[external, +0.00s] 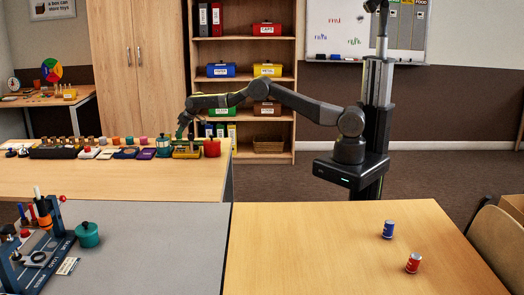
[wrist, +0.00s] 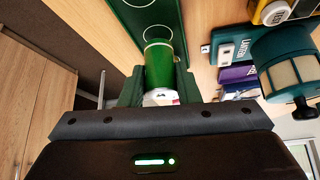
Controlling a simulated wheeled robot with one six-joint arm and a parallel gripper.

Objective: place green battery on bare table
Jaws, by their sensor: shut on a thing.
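The green battery (wrist: 160,66) is a shiny green cylinder with a pale end, in the middle of the wrist view. My gripper (wrist: 158,84) is shut on it, one dark green finger at each side. In the external view my gripper (external: 183,129) is over the back right part of the far wooden table (external: 120,180), above the row of objects. The battery is too small there to make out clearly. Bare wood shows on the front of the far table and on most of the near right table (external: 310,245).
A row of small items lines the far table's back, with a teal lantern (external: 163,146) and a red pot (external: 212,148) near my gripper. A dark green board (wrist: 143,20) with pale circles shows in the wrist view. A blue can (external: 388,230) and red can (external: 413,263) stand on the near table.

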